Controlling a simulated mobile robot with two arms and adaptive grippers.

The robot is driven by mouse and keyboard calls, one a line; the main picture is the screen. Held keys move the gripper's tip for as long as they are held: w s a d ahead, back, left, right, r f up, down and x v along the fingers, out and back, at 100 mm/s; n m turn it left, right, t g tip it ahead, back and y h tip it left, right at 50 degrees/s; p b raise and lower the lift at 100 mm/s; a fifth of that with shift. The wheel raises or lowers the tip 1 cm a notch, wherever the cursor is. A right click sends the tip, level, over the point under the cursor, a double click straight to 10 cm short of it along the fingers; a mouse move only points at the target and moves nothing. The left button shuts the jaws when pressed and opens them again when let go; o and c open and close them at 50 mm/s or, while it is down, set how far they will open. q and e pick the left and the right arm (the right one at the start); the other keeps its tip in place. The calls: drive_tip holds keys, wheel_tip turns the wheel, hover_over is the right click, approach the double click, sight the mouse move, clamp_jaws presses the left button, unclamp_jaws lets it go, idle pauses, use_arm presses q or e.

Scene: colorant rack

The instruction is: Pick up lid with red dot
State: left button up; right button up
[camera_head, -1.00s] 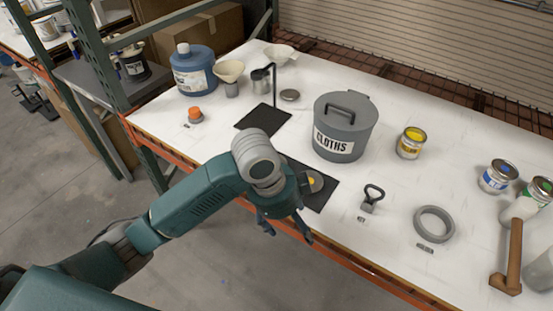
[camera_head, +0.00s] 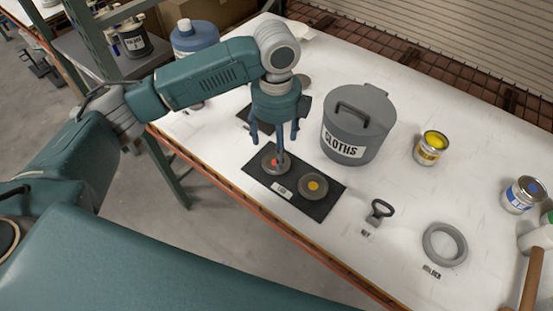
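The lid with a red dot (camera_head: 270,165) lies flat on a black mat (camera_head: 318,208), at the mat's upper left. The lid with a yellow dot (camera_head: 313,187) lies beside it on the right. My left gripper (camera_head: 277,147) points down over the red-dot lid, with its fingers spread. One finger hangs in front of the lid and hides part of it. I cannot tell whether that fingertip touches the lid. Nothing shows between the fingers. My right gripper is not in view.
A grey CLOTHS bin (camera_head: 352,130) stands just right of the gripper. A yellow paint can (camera_head: 431,148), a key-like tool (camera_head: 379,211) and a grey ring holder (camera_head: 445,244) are further right. A blue jug (camera_head: 195,38) stands behind my arm.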

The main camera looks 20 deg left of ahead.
use_arm(q)
drive_tip(key=shift+w+f+p, duration=0.15)
drive_tip(key=shift+f+p, duration=0.05)
drive_tip(key=shift+f, duration=0.45)
drive_tip(key=shift+w+f+p, duration=0.15)
drive_tip(key=shift+f+p, duration=0.05)
drive_tip(key=shift+f, duration=0.4)
wheel_tip(320, 180, down, 4)
drive_tip(key=shift+d+f+p, duration=0.1)
drive_tip(key=shift+p, duration=0.7)
drive_tip(key=shift+w+f, duration=0.1)
drive_tip(key=shift+w, duration=0.05)
drive_tip(key=shift+c, duration=0.3)
drive_tip(key=c, duration=0.4)
drive_tip(key=shift+c, duration=0.9)
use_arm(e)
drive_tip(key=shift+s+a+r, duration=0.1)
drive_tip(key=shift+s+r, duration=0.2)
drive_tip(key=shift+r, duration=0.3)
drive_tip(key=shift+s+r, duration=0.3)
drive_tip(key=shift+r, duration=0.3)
